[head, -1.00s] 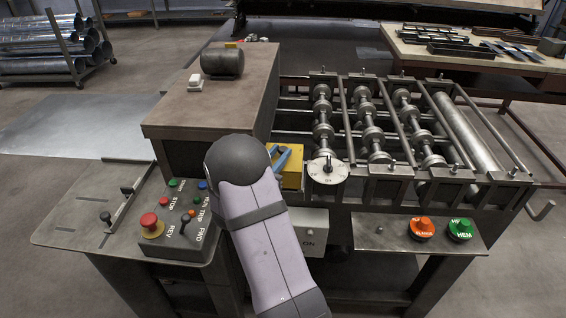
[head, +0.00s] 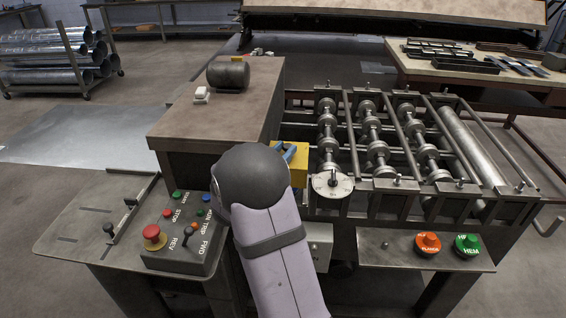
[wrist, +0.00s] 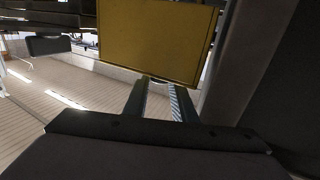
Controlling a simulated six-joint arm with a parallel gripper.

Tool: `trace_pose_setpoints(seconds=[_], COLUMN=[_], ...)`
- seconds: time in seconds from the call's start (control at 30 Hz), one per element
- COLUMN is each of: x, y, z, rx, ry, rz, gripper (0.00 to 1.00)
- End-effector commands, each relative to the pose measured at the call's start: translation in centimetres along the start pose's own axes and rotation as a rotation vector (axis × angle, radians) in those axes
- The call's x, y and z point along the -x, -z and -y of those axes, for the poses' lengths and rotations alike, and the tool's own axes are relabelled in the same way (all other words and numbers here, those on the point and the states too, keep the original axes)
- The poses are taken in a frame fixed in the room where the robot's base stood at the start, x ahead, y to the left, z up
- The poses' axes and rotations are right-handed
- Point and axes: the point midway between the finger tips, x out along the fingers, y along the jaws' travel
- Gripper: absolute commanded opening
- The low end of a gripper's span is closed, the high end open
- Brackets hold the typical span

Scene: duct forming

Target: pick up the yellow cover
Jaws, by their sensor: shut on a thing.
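The yellow cover (head: 299,166) is a boxy yellow piece at the left end of the roller machine, just above and left of the round dial. My gripper (head: 288,153) is at its upper left side, partly hidden behind my own dark wrist joint. In the wrist view the cover (wrist: 160,40) fills the upper middle, and the two fingers (wrist: 160,98) reach up to its lower edge. The fingers are shut on the cover with a gap between them. The exact grip spot is hard to see.
The dial (head: 332,184) and the roller shafts (head: 375,145) lie close to the right. A brown-topped cabinet (head: 215,105) stands to the left. The button panel (head: 182,228) is in front, left of my arm. Orange (head: 428,243) and green (head: 467,245) knobs sit on the right shelf.

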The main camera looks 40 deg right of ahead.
Motion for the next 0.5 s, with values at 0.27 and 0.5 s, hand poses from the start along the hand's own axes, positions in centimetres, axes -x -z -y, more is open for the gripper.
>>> trace_pose_setpoints(seconds=[0.27,0.5], x=[0.0,0.0], y=[5.4,10.0], z=[0.0,0.0], rx=[-0.006,-0.007], ry=[0.001,0.0], rz=[-0.007,-0.006], gripper=[0.0,0.0])
